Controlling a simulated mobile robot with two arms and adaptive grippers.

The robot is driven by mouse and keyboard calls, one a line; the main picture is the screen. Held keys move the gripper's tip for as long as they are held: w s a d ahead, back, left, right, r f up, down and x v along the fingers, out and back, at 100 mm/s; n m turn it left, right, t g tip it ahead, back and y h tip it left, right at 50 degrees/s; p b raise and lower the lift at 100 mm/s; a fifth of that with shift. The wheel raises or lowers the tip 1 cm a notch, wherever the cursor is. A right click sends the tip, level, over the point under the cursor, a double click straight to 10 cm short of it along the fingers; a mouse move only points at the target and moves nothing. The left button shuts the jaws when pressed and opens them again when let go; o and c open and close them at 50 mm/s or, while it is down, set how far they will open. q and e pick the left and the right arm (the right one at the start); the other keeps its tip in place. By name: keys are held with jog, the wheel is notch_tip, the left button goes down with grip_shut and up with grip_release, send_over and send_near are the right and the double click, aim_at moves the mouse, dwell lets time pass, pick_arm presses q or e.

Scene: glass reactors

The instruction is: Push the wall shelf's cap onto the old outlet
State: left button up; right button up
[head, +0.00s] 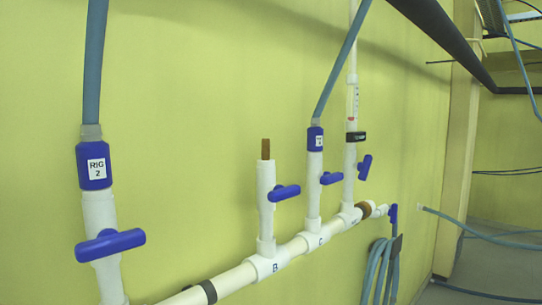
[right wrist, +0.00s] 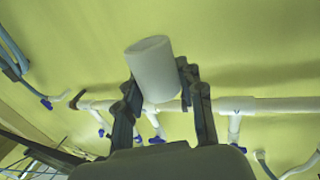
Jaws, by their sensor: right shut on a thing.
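My right gripper (right wrist: 158,78) is shut on a white cylindrical cap (right wrist: 153,68), gripped at its sides between the dark fingers and tilted in the right wrist view. Behind it is the wall and the white manifold pipe, apart from the cap as far as I can tell. In the head view, outlet B (head: 266,195) stands upright on the manifold with a brown stub (head: 265,149) at its open top and a blue valve handle (head: 285,192). I cannot tell for sure that it is the old outlet. The wall shelf and my left gripper are not in view.
The white manifold (head: 240,278) runs along the yellow-green wall. Outlet C (head: 314,180) and a nearer outlet labelled RIG 2 (head: 95,165) carry blue hoses. A taller white pipe (head: 350,165) rises behind C. A coiled hose (head: 380,265) hangs at right. A dark bar (head: 445,35) crosses the upper right.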

jog(key=shift+a+f, duration=0.1)
jog(key=shift+a, duration=0.15)
jog(key=shift+s, duration=0.1)
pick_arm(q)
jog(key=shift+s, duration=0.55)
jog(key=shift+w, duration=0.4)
